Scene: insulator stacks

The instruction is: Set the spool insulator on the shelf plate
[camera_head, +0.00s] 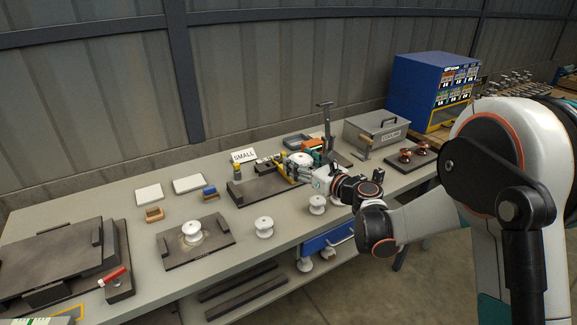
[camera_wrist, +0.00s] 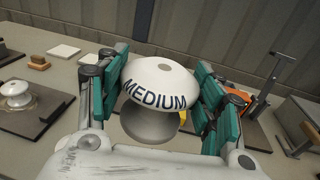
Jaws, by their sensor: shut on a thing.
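My gripper (camera_head: 308,172) is shut on a white insulator (camera_head: 300,158) with a round top. In the wrist view this insulator (camera_wrist: 160,84) sits between the two green-padded fingers, its rim lettered MEDIUM, with a grey rounded part below. It is over or near a dark plate (camera_head: 246,196) behind the SMALL sign's front; the gap beneath it is hidden. Another white spool-shaped insulator (camera_head: 191,232) stands on a dark plate (camera_head: 170,255) with end blocks. Dark strips (camera_head: 240,292) lie on the shelf under the bench. Which plate is the shelf plate, I cannot tell.
Loose white insulators (camera_head: 264,228) (camera_head: 317,204) stand along the bench's front edge. A SMALL sign (camera_head: 244,155), grey COVERS-like box (camera_head: 376,132), black upright post (camera_head: 327,120) and blue cabinet (camera_head: 425,88) stand behind. A large dark plate (camera_head: 45,255) fills the left end.

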